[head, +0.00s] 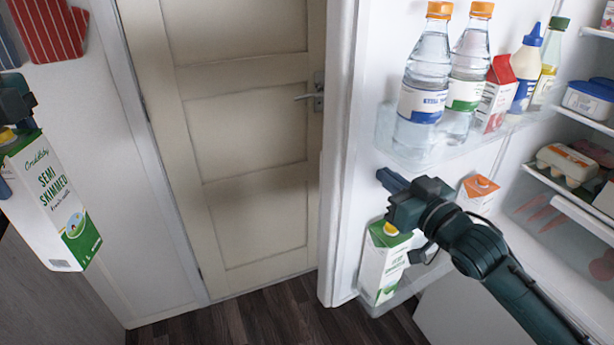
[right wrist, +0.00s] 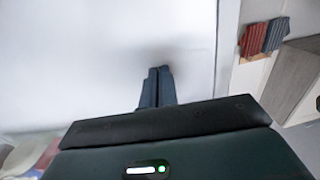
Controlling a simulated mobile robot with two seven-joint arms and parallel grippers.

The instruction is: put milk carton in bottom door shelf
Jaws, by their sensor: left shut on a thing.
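A green-and-white semi skimmed milk carton (head: 55,205) hangs slightly tilted at the left of the head view. My left gripper (head: 10,125) is shut on it near the yellow cap; the grip is partly cut off by the picture edge. The bottom door shelf (head: 402,292) is on the open fridge door. Another green-and-white milk carton (head: 380,268) stands in it at the left end. My right gripper (head: 390,180) is above that carton, by the door's inner face. Its fingers lie together and empty in the right wrist view (right wrist: 157,85).
An orange-capped carton (head: 477,190) is behind my right arm. The upper door shelf (head: 400,150) holds two water bottles (head: 425,75), a red carton (head: 497,92) and other bottles. The fridge interior is at right. A closed cream door (head: 245,130) and open floor (head: 270,315) lie between.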

